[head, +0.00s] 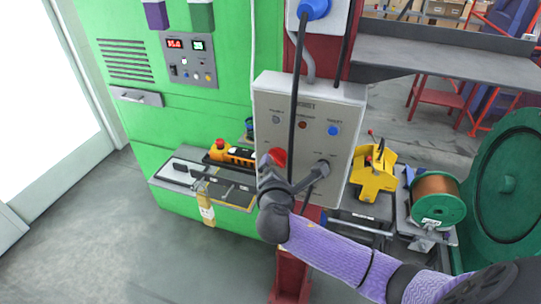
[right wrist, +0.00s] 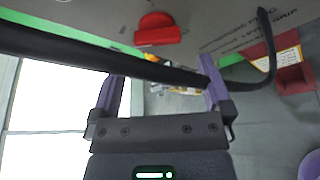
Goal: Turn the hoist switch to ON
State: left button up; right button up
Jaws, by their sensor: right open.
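The grey hoist control box (head: 340,110) stands upright in the middle of the head view, with what looks like HOIST lettered at its top. A red rotary switch (head: 277,157) sits low on its left side. It also shows at the top of the right wrist view (right wrist: 157,28), with its handle roughly level across that picture. Its ON/OFF marks are too small to read. My right gripper (head: 294,170) is open and empty in front of the box's lower part. In the wrist view its purple fingers (right wrist: 160,75) stand apart, short of the red switch. My left gripper is not in view.
A black cable (head: 294,100) hangs down the box front and crosses the wrist view (right wrist: 110,58) close to my fingers. Small lamps (head: 302,125) sit above the switch. A yellow device (head: 373,177) and a copper spool (head: 437,196) stand to the right, a green cabinet (head: 130,120) to the left.

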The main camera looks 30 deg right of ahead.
aim_at(276, 161)
jog(key=x, duration=0.4)
jog(key=shift+w+f, duration=0.15)
jog(key=shift+w, duration=0.3)
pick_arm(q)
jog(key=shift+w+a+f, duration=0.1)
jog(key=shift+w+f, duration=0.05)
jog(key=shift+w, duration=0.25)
pick_arm(e)
jog(key=shift+w+d, duration=0.1)
jog(key=shift+d, duration=0.1)
